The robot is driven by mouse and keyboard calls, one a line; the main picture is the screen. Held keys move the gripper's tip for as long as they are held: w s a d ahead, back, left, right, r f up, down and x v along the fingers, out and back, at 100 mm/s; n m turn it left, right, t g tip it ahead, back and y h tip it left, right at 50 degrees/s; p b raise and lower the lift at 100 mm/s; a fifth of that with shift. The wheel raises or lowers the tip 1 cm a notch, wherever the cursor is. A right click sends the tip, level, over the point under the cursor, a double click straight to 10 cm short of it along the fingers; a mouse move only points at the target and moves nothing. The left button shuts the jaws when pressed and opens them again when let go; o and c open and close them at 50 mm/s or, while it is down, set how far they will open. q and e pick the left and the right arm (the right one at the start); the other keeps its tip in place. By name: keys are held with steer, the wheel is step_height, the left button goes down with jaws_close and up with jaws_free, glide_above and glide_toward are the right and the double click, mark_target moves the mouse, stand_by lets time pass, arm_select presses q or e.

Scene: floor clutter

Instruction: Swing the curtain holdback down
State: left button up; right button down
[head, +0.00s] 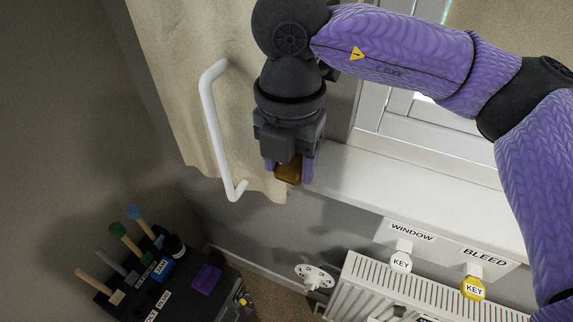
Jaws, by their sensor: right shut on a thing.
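The white bent rod (215,130), which looks like the curtain holdback, stands nearly upright in front of the beige curtain (170,60). Its upper end bends toward the right and its lower end has a short hook. My right gripper (289,171) points down, just right of the rod and apart from it in the picture. It is shut on a brown-orange piece (288,174), mostly hidden between the fingers; I cannot tell what it belongs to. My left gripper is not in view.
A white window sill (400,190) lies right of my gripper, with WINDOW and BLEED labels and two KEY tags below it. A white radiator (360,285) stands lower right. A dark tool caddy (190,285) with several handles stands lower left.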

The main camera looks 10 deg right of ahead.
steer(key=shift+f, duration=0.2)
steer(key=shift+c, duration=2.4)
jaws_free()
steer(key=o, duration=0.4)
steer(key=shift+s+a, duration=0.1)
steer(key=shift+r, duration=0.1)
step_height(320, 180, up, 10)
